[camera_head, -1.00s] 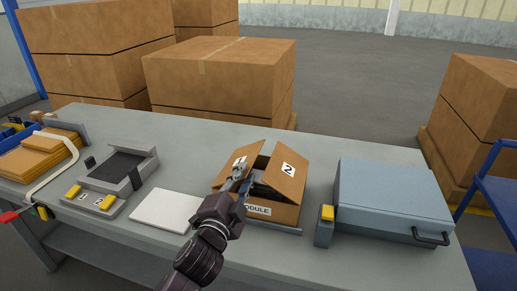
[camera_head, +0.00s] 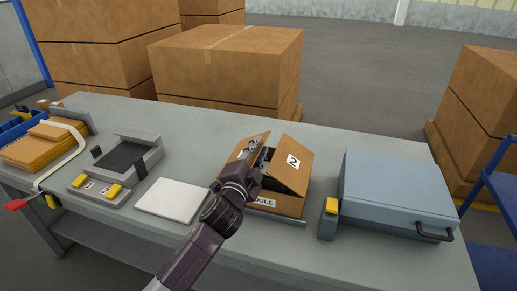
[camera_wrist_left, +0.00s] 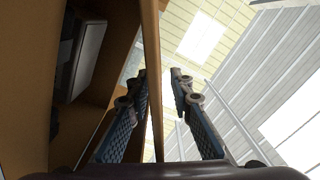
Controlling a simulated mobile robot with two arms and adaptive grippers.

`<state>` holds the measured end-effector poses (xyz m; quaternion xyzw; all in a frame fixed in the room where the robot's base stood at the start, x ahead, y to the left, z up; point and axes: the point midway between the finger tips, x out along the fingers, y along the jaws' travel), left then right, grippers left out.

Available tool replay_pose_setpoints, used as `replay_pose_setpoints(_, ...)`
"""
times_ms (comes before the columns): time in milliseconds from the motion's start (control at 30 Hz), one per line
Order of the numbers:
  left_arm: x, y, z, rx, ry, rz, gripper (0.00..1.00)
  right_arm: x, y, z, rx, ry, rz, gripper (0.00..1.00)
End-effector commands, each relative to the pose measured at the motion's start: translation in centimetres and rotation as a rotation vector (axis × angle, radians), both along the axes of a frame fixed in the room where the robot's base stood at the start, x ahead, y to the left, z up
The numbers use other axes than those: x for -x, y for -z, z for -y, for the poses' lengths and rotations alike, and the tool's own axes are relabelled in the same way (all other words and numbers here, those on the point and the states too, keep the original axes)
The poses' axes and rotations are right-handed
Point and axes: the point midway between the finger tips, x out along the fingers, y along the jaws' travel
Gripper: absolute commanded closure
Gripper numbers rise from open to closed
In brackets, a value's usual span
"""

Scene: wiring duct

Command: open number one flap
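The brown cardboard box (camera_head: 283,204) stands on the table with its flaps partly raised. Flap number one (camera_head: 260,138) is its left flap, leaning up; my gripper covers most of its label. Flap number two (camera_head: 289,173) is on the right, also tilted up. My left gripper (camera_head: 250,159) is at flap one. In the left wrist view its fingers (camera_wrist_left: 160,74) are apart, with the flap's thin edge (camera_wrist_left: 152,50) between them. The left finger is close to the flap; a gap shows at the right finger. Contact is unclear. My right gripper is out of view.
A blue-grey case (camera_head: 395,195) with a yellow-topped post (camera_head: 330,215) stands right of the box. A white pad (camera_head: 172,200) and a grey fixture with yellow buttons (camera_head: 120,170) lie to the left. Large cartons (camera_head: 225,75) stand behind the table.

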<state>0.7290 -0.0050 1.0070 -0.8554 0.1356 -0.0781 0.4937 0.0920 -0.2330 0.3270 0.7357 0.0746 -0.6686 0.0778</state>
Motion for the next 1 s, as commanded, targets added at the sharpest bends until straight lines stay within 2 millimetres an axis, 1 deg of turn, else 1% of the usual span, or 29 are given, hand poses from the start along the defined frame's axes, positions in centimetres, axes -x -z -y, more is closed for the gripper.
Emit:
replay_pose_setpoints(167,-0.01,-0.01,0.01,0.0,0.0,0.0,0.8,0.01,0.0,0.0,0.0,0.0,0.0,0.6)
replay_pose_setpoints(367,0.01,-0.01,0.0,0.0,0.0,0.0,1.0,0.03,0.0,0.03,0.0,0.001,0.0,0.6)
replay_pose_setpoints(833,0.02,-0.03,-0.01,0.002,0.0,-0.001,1.0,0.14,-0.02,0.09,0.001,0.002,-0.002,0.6)
replay_pose_setpoints(1000,-0.03,-0.41,-0.17,0.029,0.0,-0.009,1.0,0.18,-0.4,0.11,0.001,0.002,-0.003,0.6)
